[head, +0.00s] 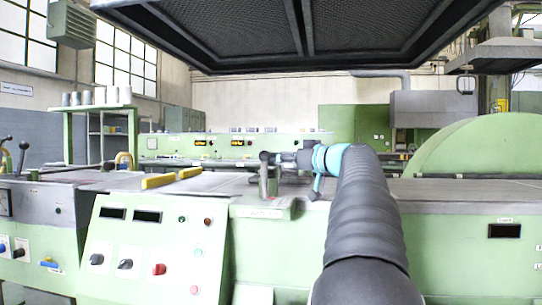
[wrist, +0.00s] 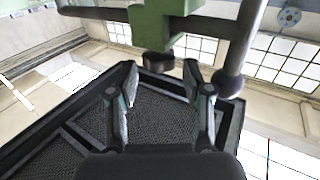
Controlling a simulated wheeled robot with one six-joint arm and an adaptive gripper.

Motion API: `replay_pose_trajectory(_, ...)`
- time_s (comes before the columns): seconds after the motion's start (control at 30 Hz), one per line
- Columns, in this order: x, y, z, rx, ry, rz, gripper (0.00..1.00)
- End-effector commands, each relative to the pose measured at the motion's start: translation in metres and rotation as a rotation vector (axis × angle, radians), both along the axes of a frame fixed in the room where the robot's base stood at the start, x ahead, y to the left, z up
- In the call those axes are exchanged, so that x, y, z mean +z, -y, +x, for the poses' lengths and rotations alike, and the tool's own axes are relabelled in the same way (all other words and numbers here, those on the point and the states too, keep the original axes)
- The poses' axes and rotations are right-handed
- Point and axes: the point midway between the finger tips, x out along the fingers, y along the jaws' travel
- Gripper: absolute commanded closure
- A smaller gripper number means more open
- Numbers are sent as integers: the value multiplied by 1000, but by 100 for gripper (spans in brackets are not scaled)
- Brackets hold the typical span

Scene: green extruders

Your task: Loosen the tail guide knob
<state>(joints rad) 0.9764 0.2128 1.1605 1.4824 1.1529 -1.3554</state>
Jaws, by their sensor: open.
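In the wrist view a dark round knob (wrist: 158,64) sticks out from a green block (wrist: 160,18); I take it to be the tail guide knob. My gripper (wrist: 160,72) is open, its two dark fingers on either side of the knob, tips level with it. I see gaps between the knob and both fingers. In the head view my gripper (head: 284,158) is small and points left at a grey upright post (head: 264,178) on the machine top. The knob cannot be made out clearly there.
A dark bar with a rounded end (wrist: 228,82) hangs right of the fingers in the wrist view. The green control panel (head: 150,250) stands front left. A dark mesh hood (head: 290,30) hangs overhead. A curved green cover (head: 485,150) rises at right.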

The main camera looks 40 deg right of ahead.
Motion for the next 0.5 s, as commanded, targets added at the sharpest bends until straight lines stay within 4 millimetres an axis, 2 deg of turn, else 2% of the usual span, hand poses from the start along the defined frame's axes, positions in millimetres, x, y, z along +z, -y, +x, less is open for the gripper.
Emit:
replay_pose_trajectory(0.03,0,-2,9,3,-1,2,50)
replay_pose_trajectory(0.2,1,-4,28,0,-1,1,50)
replay_pose_trajectory(0.5,-1,-5,37,-2,-1,1,50)
